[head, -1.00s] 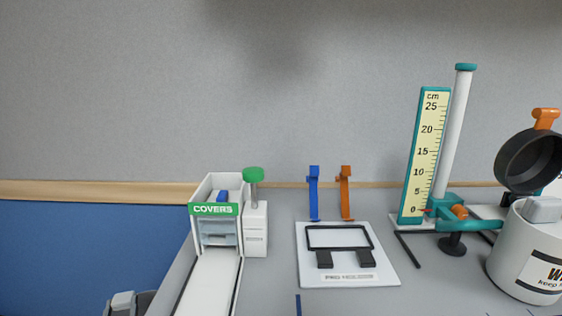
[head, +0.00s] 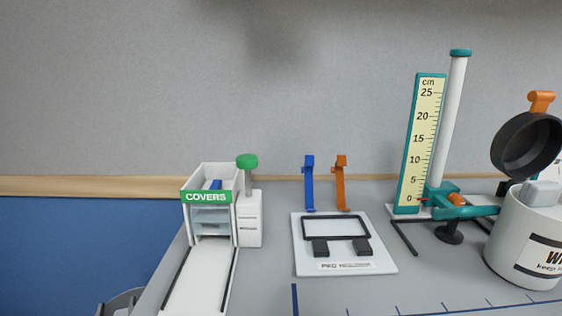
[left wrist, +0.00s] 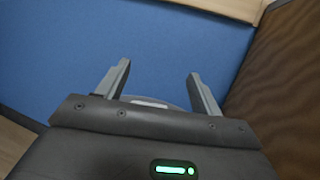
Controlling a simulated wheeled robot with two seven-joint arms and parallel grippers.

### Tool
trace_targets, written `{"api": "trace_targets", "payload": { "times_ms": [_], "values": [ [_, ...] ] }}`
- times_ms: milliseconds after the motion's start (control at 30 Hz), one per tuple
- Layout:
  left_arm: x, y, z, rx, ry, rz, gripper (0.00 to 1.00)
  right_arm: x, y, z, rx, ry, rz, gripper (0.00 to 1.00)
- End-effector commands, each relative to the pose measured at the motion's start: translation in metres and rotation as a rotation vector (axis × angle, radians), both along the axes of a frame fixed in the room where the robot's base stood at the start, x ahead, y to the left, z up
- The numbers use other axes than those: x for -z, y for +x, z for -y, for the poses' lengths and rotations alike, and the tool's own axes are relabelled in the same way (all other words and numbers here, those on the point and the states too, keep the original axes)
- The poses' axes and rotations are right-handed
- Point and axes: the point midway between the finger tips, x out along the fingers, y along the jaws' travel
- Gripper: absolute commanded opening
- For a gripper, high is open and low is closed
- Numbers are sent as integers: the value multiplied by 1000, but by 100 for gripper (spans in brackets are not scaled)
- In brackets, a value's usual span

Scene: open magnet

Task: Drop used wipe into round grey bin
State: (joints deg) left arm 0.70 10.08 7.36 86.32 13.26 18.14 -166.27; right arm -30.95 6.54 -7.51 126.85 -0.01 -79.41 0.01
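The rim of a grey round bin (head: 122,302) shows at the lower left edge of the head view, beside the table; most of it is cut off. My left gripper (left wrist: 160,85) is open in the left wrist view, its two grey fingers wide apart. A small whitish piece (left wrist: 150,103), perhaps the wipe, shows low between the fingers, in front of a grey curved edge. I cannot tell whether it lies in the bin. No fingers grip it. My right gripper is in neither view.
A covers dispenser (head: 207,197) stands at the table's left. A white board with a black frame (head: 345,262), a height gauge (head: 421,140) and an open white wipes tub (head: 517,245) stand to the right. A blue panel (head: 70,255) is beyond the table's left edge.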

Motion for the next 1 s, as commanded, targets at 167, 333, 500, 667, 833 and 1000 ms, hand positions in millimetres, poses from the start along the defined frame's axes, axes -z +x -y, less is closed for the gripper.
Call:
{"api": "trace_targets", "payload": {
  "times_ms": [167, 333, 500, 667, 833, 1000],
  "values": [
    [0, 0, 0, 0, 0, 0, 77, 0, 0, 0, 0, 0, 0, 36],
    [0, -1, 0, 0, 0, 0, 77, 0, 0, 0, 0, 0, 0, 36],
    [6, -14, 5, 1, 1, -2, 77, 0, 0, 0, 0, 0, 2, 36],
    [16, -43, 14, 2, -1, -4, 77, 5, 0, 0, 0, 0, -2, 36],
    [26, -72, 23, 1, 0, -3, 77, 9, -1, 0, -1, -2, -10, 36],
    [32, -91, 29, 0, 0, -1, 77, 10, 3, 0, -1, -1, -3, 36]
  ]
}}
